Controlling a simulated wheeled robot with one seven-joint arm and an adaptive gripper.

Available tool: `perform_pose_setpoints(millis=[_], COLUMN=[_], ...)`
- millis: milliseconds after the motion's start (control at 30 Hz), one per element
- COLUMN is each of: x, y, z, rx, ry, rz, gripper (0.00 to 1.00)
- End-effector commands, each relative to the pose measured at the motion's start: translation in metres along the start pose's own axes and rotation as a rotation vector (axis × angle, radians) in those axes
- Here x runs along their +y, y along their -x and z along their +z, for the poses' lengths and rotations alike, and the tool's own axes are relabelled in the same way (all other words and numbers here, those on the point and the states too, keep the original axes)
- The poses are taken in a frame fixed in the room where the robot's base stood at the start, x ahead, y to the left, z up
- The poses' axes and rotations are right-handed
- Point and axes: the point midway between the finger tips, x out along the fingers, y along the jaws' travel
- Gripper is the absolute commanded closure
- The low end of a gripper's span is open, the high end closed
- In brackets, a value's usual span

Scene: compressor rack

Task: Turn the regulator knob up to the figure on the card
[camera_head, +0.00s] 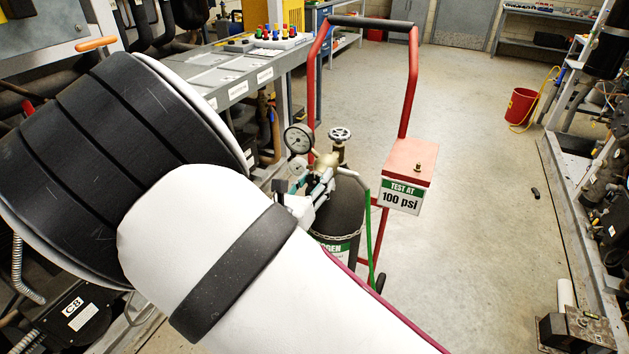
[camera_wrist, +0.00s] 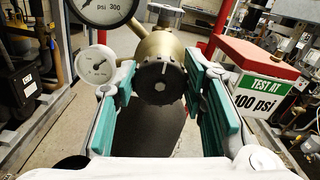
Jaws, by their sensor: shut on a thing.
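The black regulator knob (camera_wrist: 160,82), with a pale mark at its top, sits on a brass regulator body (camera_wrist: 160,47). My gripper (camera_wrist: 159,74) is shut on the knob, with a green-padded finger at each side. In the head view my gripper (camera_head: 312,200) is partly hidden by my arm, and the knob cannot be made out. A large gauge (camera_head: 298,139) and a small gauge (camera_wrist: 97,65) are beside the regulator; their needles are too small to read surely. The card (camera_head: 401,197) reads "TEST AT 100 psi"; it also shows in the wrist view (camera_wrist: 262,92).
A dark nitrogen cylinder (camera_head: 340,210) stands on a red hand cart (camera_head: 409,95) with a green hose (camera_head: 371,240). A red box (camera_head: 411,158) sits above the card. A grey bench (camera_head: 240,88) is behind left. Open floor lies to the right, with a red bucket (camera_head: 521,107).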

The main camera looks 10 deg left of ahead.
Motion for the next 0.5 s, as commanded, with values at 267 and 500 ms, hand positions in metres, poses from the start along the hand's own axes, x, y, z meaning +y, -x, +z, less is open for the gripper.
perform_pose_setpoints(millis=[267,500], x=[-0.0004,-0.0010], y=[-0.0005,-0.0009], z=[-0.0004,-0.0011], rx=[0.001,0.001], ry=[-0.086,-0.268], rz=[-0.001,-0.002], gripper=[0.90,0.90])
